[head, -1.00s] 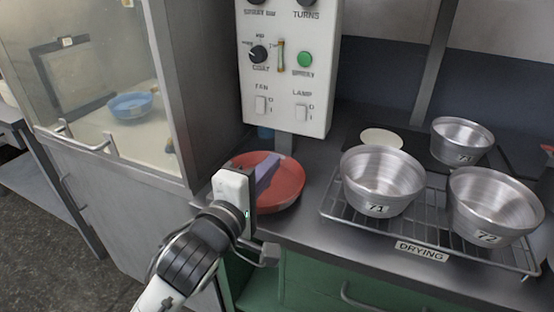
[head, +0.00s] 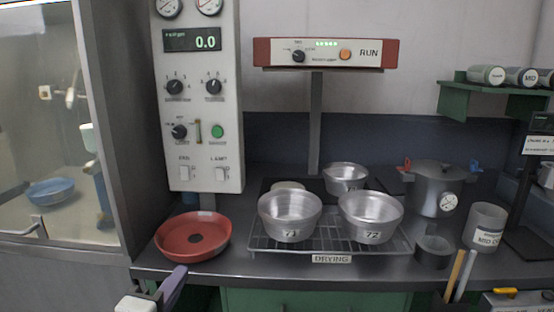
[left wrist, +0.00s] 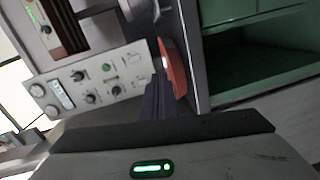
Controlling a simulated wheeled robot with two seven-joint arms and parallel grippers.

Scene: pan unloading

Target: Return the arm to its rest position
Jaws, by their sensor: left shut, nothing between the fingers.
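My left gripper (head: 181,270) shows at the bottom left of the head view, with a white body and purple fingers. The fingers are shut together with nothing between them and point up toward the red pan (head: 170,243). The pan is shallow with a dark round centre and sits on the dark counter (head: 225,268). The fingertips appear just in front of its near rim; I cannot tell the exact gap. In the left wrist view the purple fingers (left wrist: 157,100) show closed, with the red pan (left wrist: 174,68) beyond them. My right gripper is not in view.
Metal pans marked 71 (head: 290,215) and 72 (head: 370,217) stand on the drying rack (head: 262,247), another behind. A control panel (head: 200,150) rises behind the red pan. A glass-fronted cabinet (head: 40,130) is at left. A pot (head: 432,190) stands at right.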

